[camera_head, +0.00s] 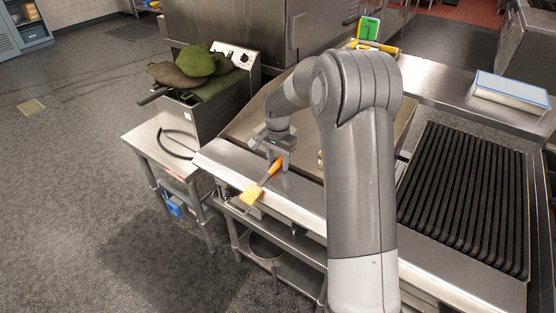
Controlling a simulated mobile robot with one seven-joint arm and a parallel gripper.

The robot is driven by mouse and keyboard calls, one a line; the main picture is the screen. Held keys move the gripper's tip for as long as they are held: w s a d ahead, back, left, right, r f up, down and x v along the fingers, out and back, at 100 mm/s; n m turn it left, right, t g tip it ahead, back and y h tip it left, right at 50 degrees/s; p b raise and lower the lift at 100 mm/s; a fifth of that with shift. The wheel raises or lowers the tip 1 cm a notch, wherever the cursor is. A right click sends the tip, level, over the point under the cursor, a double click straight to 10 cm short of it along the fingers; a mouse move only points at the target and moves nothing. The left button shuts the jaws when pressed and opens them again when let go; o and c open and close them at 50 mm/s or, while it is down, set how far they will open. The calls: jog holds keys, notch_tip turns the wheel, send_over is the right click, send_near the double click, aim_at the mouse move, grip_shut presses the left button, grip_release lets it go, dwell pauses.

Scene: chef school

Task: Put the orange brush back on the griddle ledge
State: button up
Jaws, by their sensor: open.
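The orange brush (274,166) has an orange handle and a yellow head (251,195). It lies at the front ledge (227,168) of the griddle, with its head toward the front edge. I cannot tell exactly how it rests on the ledge. My gripper (277,150) is over the ledge, close to the handle end, with its fingers pointing down. It is open. I cannot tell whether the fingers touch the handle. My arm hides much of the griddle plate (240,128) and part of the ledge.
A fryer (211,115) topped with green and brown cloth-like items (200,68) stands left of the griddle. A ribbed grill (465,195) is at the right. A steel shelf (440,92) behind holds a white-and-blue box (511,90) and a green-and-yellow item (369,30). Open floor lies at the left.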

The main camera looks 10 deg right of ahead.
jog(key=shift+r, duration=0.1)
jog(key=s+r+n+t, duration=0.1)
jog(key=s+r, duration=0.2)
jog(key=r, duration=0.6)
jog(key=s+r+n, duration=0.1)
jog(key=s+r, duration=0.2)
jog(key=r, duration=0.5)
jog(key=s+d+r+n+t, duration=0.1)
jog(key=s+n+t, duration=0.1)
jog(key=s, duration=1.2)
jog(key=s+d+r+n+t, duration=0.1)
jog(key=s+n, duration=0.4)
jog(key=s, duration=1)
jog(key=shift+r+t, duration=0.7)
jog(key=shift+t, duration=0.1)
jog(key=shift+s, duration=0.1)
